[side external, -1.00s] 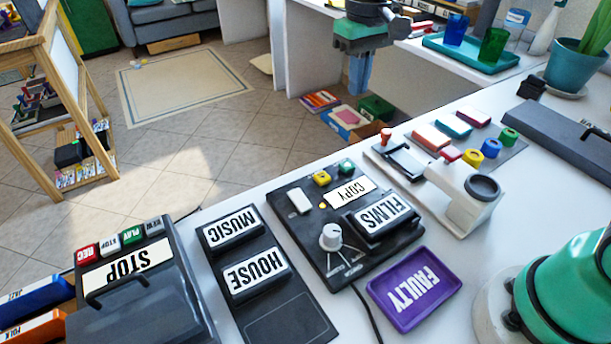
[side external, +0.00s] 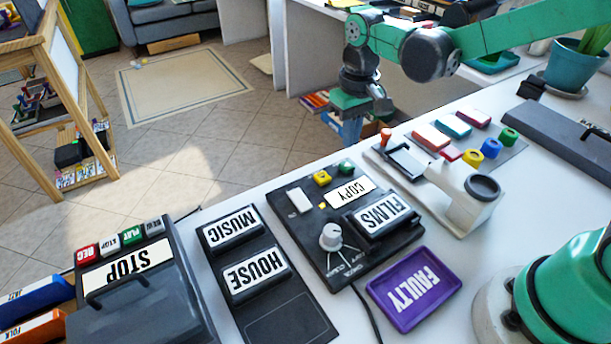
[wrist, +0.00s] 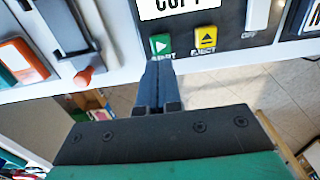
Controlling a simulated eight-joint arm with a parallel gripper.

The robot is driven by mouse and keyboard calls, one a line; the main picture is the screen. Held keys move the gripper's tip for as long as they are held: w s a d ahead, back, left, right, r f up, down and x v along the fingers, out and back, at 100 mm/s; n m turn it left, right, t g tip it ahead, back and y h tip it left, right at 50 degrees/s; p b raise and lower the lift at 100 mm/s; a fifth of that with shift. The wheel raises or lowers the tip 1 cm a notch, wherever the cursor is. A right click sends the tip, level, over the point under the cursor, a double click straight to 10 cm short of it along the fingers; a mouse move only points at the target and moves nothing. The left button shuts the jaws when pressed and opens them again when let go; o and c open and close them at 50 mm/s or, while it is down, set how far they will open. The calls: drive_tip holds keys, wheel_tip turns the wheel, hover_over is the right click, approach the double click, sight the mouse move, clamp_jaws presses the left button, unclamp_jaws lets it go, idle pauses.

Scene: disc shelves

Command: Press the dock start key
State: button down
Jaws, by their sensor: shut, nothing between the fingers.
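The black dock (side external: 345,225) lies on the white table, with a COPY label, a FILMS cassette (side external: 381,216) and a knob. Its green start key (side external: 347,167) is at the far edge beside the yellow eject key (side external: 321,178). In the wrist view the green key (wrist: 160,45) shows a white triangle; its printed name is partly hidden by my fingers. My gripper (wrist: 155,65) is shut and empty, its tips just short of the green key in that view. I cannot tell their height or whether they touch. In the side view my gripper (side external: 353,122) is beyond the dock's far edge.
A white device (side external: 466,200) with an orange-topped lever (side external: 386,134) stands right of the dock. MUSIC and HOUSE cassettes (side external: 256,274) lie left of it. A purple FAULTY tray (side external: 414,288) lies in front. The table's far edge drops to the floor.

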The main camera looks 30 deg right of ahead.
sight(347, 164)
drive_tip(key=shift+f, duration=2.15)
drive_tip(key=shift+f, duration=0.95)
drive_tip(key=shift+r, duration=0.1)
wheel_tip(347, 164, up, 14)
drive_tip(key=shift+r, duration=0.15)
drive_tip(key=shift+s, duration=0.1)
drive_tip(key=s+d+f+t, duration=0.2)
drive_tip(key=s+d+t, duration=0.1)
drive_tip(key=s+t, duration=0.4)
drive_tip(key=shift+s, duration=1.1)
